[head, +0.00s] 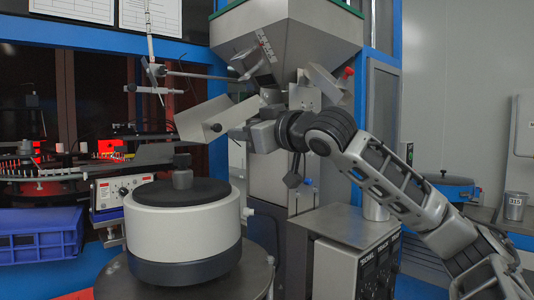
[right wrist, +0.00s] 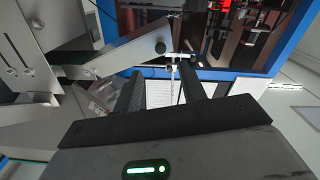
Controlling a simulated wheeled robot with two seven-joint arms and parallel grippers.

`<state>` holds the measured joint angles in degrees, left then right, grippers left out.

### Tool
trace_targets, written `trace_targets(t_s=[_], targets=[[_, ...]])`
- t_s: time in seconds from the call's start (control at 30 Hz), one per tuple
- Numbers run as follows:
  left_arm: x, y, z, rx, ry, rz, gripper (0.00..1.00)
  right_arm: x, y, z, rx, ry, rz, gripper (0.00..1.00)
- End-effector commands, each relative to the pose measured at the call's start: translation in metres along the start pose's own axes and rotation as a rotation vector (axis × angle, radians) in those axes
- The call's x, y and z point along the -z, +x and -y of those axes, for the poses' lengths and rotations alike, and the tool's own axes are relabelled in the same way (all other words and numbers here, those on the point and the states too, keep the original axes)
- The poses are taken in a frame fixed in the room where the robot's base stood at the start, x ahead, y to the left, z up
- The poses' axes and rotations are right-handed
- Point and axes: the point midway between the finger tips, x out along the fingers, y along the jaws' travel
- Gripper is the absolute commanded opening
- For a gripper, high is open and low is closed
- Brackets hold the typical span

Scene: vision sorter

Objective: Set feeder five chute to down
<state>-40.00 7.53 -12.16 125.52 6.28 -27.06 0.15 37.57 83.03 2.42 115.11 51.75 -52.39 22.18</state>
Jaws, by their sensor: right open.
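The grey feeder hopper (head: 285,38) stands at the top centre in the head view. A bare metal chute (head: 200,119) slopes out below it to the left, with a dark round knob on its side. My right gripper (head: 238,132) is close to the chute's right end, partly hidden by its own wrist; touching or apart I cannot tell. In the right wrist view the two dark fingers of my right gripper (right wrist: 160,92) stand apart with nothing between them. A metal chute plate (right wrist: 118,56) with a dark knob lies beyond them. No feeder number is readable. My left gripper is not in view.
A white round bowl unit (head: 182,228) stands front left of the feeder. A control box (head: 345,260) is below my right arm. A blue crate (head: 40,236) sits at the left. A thin metal stand (head: 152,60) rises behind the chute.

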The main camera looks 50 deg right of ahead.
Motion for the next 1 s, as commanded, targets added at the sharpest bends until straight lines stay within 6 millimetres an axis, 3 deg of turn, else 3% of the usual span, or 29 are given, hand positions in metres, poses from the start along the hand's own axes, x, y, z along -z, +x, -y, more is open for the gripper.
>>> trace_targets(t_s=[0.07, 0.4, 1.0], targets=[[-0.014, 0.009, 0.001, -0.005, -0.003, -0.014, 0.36, -0.009, -0.015, 0.003, -0.002, -0.003, -0.002, 0.41], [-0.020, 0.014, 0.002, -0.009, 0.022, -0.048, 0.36, -0.002, -0.055, 0.001, 0.001, -0.001, -0.001, 0.41], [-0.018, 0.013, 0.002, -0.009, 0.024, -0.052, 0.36, 0.000, -0.058, 0.001, 0.001, -0.001, 0.001, 0.41]])
